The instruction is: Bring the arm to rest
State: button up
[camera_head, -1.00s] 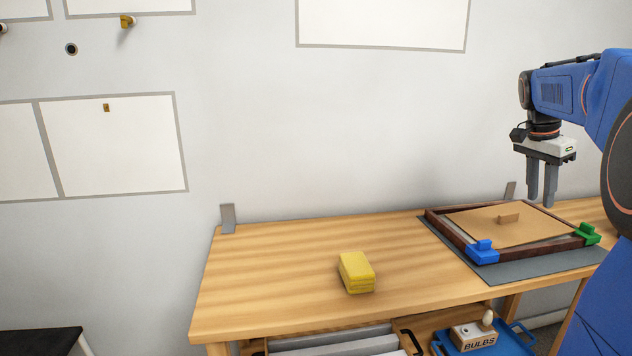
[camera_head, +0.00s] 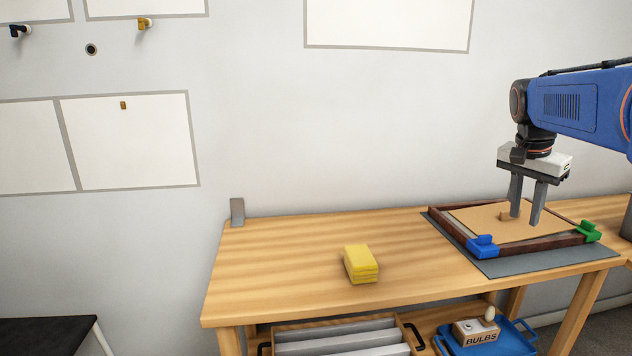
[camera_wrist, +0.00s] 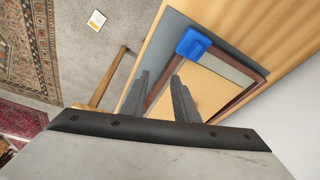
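My gripper (camera_head: 526,200) hangs with its fingers pointing down over the framed panel at the right of the workbench. Its two fingers are apart with nothing between them. The arm reaches in from the right edge of the head view.
A blue clamp (camera_head: 483,247) and a green clamp (camera_head: 588,232) sit on the frame's corners. A yellow sponge stack (camera_head: 361,265) stands mid-bench (camera_head: 290,255). Below are a drawer-like tray and a blue tray (camera_head: 513,342) with a box marked BULBS (camera_head: 477,332). The bench's left part is clear.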

jog(key=s+a+f+n+t+y, duration=0.1)
jog(key=s+a+f+n, duration=0.5)
jog(key=s+a+f, duration=0.3)
jog(key=s+a+f+n+t+y, duration=0.1)
jog(key=s+a+f+n, duration=0.6)
jog(key=a, duration=0.7)
jog(key=s+f+t, duration=0.1)
jog(key=s+f, duration=0.1)
jog(key=s, duration=0.2)
jog(key=shift+s+f+y, duration=0.15)
jog(key=shift+y, duration=0.25)
